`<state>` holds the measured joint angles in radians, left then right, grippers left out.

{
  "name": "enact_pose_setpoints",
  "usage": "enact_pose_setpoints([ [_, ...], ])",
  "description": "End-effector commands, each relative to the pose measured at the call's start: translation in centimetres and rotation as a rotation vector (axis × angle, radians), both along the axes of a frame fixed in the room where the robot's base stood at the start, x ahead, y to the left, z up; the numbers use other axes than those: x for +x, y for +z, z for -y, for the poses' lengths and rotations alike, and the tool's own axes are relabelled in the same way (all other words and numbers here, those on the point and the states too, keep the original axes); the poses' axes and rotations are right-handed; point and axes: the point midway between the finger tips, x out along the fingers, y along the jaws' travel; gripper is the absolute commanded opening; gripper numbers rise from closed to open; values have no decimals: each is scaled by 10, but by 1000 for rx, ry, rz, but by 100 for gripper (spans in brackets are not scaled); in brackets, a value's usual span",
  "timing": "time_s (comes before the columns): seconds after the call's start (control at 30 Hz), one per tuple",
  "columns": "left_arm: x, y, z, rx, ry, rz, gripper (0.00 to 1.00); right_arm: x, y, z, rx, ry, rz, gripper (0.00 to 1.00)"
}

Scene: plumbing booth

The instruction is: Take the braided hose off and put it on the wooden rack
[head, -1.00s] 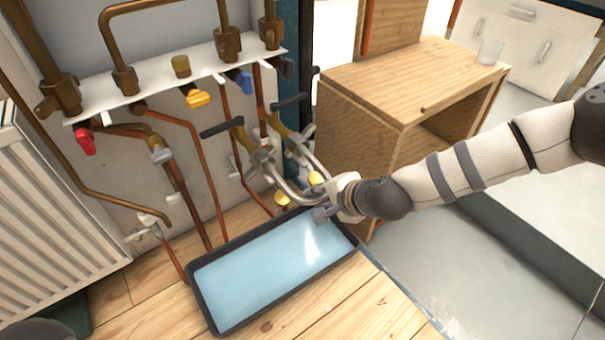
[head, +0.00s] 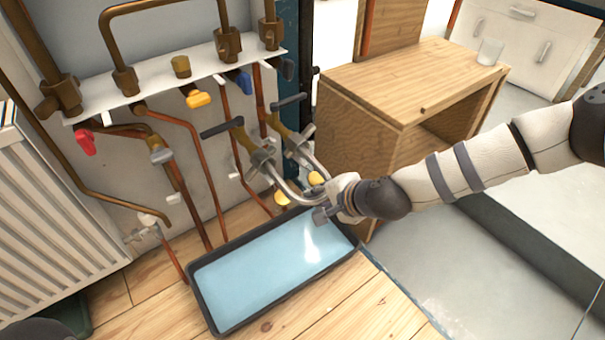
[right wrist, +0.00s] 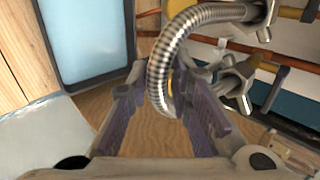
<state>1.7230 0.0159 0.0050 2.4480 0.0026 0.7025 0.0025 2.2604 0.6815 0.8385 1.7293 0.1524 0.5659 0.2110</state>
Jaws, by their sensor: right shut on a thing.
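The braided hose (head: 286,190) is a silvery ribbed loop at the two brass valves with black levers. In the right wrist view the hose (right wrist: 160,62) curves down between the fingers (right wrist: 165,110), and one end meets a hex nut (right wrist: 262,14). The other end is partly hidden by the fingers. A wooden stand (head: 365,125) with a flat top and an open front, possibly the rack, is right of the pipes.
A dark-rimmed tray (head: 205,300) with a pale blue inside lies under the hose on the wooden floor. Copper pipes, a red handle (head: 85,141) and a yellow handle (head: 198,99) are to the left.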

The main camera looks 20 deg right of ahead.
Motion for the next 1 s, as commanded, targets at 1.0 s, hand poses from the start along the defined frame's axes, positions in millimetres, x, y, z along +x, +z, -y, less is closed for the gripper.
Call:
enact_pose_setpoints([
  [1.0, 5, 23, 0, 0, 0, 32, 32, -67, 0, 24, 0, -1, -5, 0],
])
